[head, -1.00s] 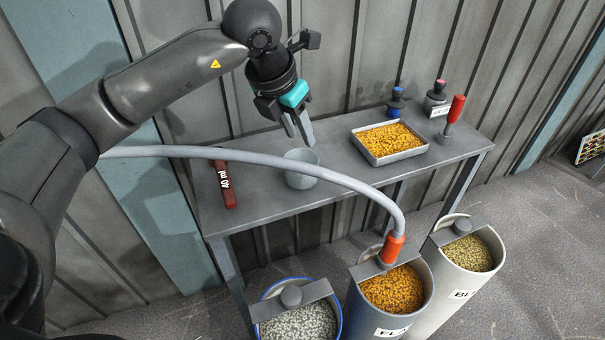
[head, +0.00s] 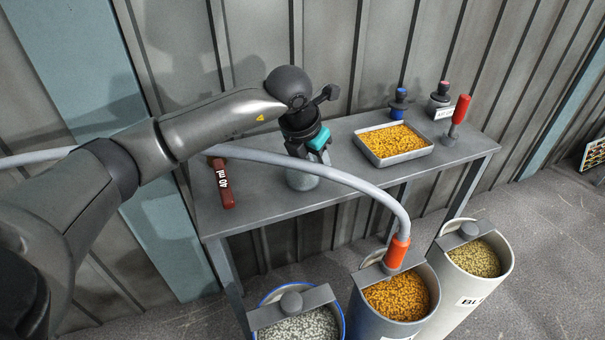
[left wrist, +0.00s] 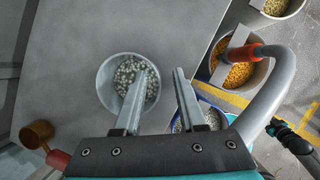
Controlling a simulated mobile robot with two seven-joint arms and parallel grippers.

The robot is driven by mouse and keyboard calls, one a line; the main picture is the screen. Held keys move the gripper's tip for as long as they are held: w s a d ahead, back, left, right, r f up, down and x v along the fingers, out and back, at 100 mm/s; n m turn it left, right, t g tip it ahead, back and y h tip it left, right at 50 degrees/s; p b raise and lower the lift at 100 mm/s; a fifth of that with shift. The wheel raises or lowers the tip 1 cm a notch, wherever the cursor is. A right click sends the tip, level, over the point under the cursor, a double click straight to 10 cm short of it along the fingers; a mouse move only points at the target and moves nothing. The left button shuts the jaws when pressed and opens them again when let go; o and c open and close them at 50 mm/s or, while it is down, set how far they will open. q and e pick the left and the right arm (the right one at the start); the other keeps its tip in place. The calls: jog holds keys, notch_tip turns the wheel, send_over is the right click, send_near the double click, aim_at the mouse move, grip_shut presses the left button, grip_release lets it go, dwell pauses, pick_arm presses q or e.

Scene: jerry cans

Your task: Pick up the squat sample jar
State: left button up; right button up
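A squat pale grey jar (head: 301,181) stands upright on the grey bench, partly hidden by my left gripper (head: 322,156). In the left wrist view the jar (left wrist: 107,96) is open at the top and holds pale pellets. My left gripper (left wrist: 161,72) is open and points down at the jar. One finger overlaps the pellets inside the rim; the other appears outside the rim, to its right. I cannot tell whether either finger touches the jar. A dark and teal part at the lower right of the wrist view looks like my right gripper; its fingers are unclear.
A dark red 40 ml scoop (head: 222,185) lies left of the jar. A tray of orange pellets (head: 393,145), two small stoppered bottles and a red-handled tool (head: 458,113) are to the right.

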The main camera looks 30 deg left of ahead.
pick_arm(q)
jog(key=shift+w+f, duration=0.2)
jog(key=shift+f, duration=0.3)
grip_shut()
dwell(1.2)
